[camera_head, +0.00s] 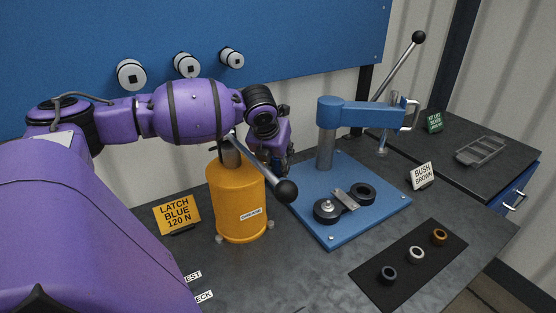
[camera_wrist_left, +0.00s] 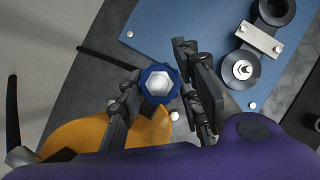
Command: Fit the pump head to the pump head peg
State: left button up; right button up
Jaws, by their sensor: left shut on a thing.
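My left gripper (camera_head: 276,165) is beside the top of an orange cylinder (camera_head: 236,205), between it and the blue plate (camera_head: 350,222). In the left wrist view my left gripper (camera_wrist_left: 166,96) is shut on a blue scalloped part with a pale hexagonal centre (camera_wrist_left: 160,85), which may be the pump head; no label confirms it. The arm and fingers mostly hide this part in the head view. A silver peg (camera_wrist_left: 243,69) stands in a round black piece on the blue plate; I cannot tell whether it is the pump head peg. My right gripper is not in view.
A lever with a black ball (camera_head: 287,191) slants in front of the orange cylinder. A blue press arm (camera_head: 350,112) overhangs the plate. A black mat (camera_head: 405,280) carries three rings. A yellow sign (camera_head: 177,213) stands at left. Three round fittings are on the blue wall panel (camera_head: 290,35).

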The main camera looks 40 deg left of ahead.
pick_arm(q)
jog(key=shift+f, duration=0.25)
jog(key=o, duration=1)
jog(key=shift+o, duration=0.2)
jog(key=shift+r, duration=0.1)
jog(key=v, duration=1.2)
jog(key=shift+d, duration=0.1)
